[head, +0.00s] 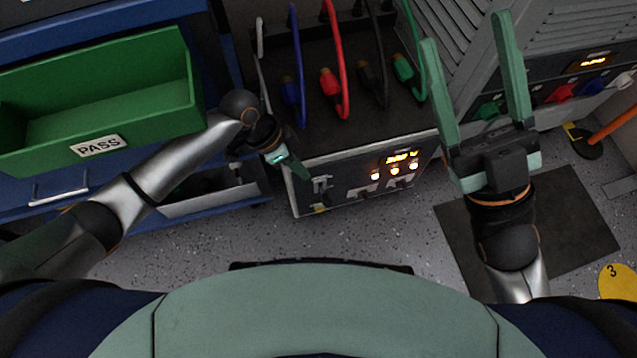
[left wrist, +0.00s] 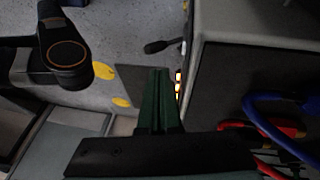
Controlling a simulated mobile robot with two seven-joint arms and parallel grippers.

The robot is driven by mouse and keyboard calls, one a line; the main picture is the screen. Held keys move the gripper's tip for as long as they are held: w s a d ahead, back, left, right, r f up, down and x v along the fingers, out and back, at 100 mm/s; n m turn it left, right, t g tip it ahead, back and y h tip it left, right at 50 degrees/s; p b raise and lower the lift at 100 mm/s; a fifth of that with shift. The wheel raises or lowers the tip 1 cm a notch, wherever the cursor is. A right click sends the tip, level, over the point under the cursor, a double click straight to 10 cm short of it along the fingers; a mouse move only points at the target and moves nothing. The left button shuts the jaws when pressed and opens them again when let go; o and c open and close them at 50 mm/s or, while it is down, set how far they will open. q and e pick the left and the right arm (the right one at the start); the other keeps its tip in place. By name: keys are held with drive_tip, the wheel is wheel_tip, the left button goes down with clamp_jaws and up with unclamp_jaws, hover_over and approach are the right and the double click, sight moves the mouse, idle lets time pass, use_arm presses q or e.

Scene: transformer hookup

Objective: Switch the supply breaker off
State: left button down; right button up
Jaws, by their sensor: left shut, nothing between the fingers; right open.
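The supply box (head: 345,150) has a dark top and a grey front panel with a lit display and several glowing lamps. A small switch-like part (head: 321,186), which seems to be the breaker, sits at the panel's left end; its lever position is too small to tell. My left gripper (head: 303,172) is shut and empty, with its fingertips close to the panel's upper left corner, just above that part. In the left wrist view its shut fingers (left wrist: 158,98) point along the box's front; contact cannot be told. My right gripper (head: 472,62) is open and empty, right of the box.
A green PASS bin (head: 100,110) stands on the blue cabinet at left. A grey louvred transformer cabinet (head: 560,50) stands at right. A dark mat (head: 575,225) lies on open floor.

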sight(325, 196)
idle(0.3)
use_arm(q)
drive_tip(key=b+x, duration=0.5)
drive_tip(key=x, duration=0.5)
drive_tip(key=shift+a+f, duration=0.1)
drive_tip(key=shift+s, duration=0.1)
